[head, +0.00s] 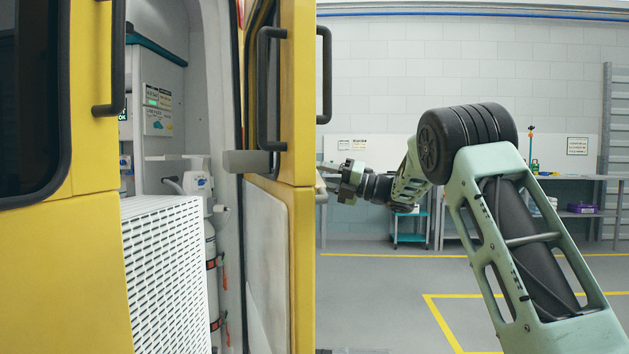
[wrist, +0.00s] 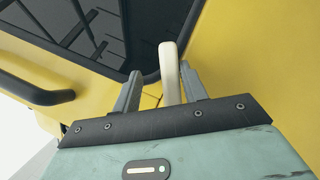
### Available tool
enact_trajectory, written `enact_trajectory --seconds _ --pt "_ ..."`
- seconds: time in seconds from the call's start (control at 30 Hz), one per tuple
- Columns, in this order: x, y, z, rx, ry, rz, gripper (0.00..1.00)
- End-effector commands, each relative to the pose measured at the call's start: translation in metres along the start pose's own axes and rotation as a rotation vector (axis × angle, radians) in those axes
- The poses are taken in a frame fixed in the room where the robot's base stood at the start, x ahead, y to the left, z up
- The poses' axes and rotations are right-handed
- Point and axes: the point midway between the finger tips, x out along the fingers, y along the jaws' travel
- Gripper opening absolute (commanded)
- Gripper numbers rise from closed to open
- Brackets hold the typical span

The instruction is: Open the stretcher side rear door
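A yellow rear door (head: 303,240) stands swung out, nearly edge-on in the middle of the head view; I cannot tell whether it is the stretcher side door. Its pale lever handle (head: 321,186) sticks out from the outer face. The handle (wrist: 169,72) also shows in the wrist view, in front of the yellow panel and dark window. My gripper (head: 338,180) is at the outer face of this door. Its fingers are apart, one on each side of the handle. The handle is close to the right finger, with a clear gap to the left one; contact is unclear.
Another yellow door panel (head: 65,270) with a dark window stands at the left. Between the panels, the interior shows a white slotted box (head: 168,275) and a cylinder (head: 211,285). Black grab bars (head: 265,90) project from the door. Workbenches line the back wall; the right floor is open.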

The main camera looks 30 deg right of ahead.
Motion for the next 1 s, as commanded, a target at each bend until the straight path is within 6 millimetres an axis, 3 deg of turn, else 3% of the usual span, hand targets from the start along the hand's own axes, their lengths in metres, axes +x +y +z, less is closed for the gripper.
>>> enact_trajectory --seconds 1.0 --pt "-0.067 0.012 -0.013 -0.003 -0.001 0.003 0.4"
